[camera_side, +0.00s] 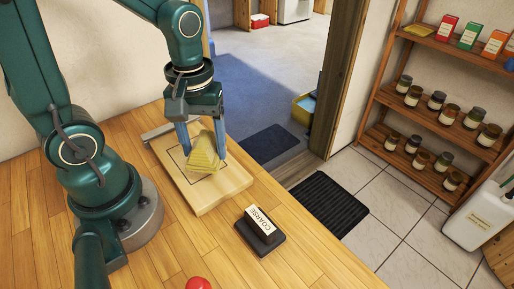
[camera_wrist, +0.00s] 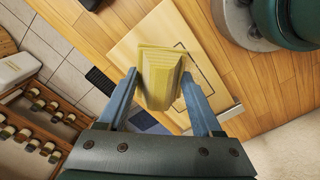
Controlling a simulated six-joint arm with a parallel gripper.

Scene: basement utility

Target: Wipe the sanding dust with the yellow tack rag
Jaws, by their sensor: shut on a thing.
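The yellow tack rag (camera_side: 203,153) is a folded, bunched cloth held between the fingers of my gripper (camera_side: 203,142), over the pale wooden board (camera_side: 223,192). In the wrist view the rag (camera_wrist: 160,75) sits between the two blue-grey fingertips of my gripper (camera_wrist: 160,85), with the board (camera_wrist: 130,48) behind it. A dark outlined rectangle on the board is partly covered by the rag. I cannot make out sanding dust on the board. Whether the rag touches the board is unclear.
A dark block labelled COARSE (camera_side: 260,232) stands on the bench (camera_side: 165,232) in front of the board. A red round object (camera_side: 198,284) is at the near edge. A metal strip (camera_side: 168,130) lies along the board's far end. Shelves with jars (camera_side: 432,110) stand off to the right.

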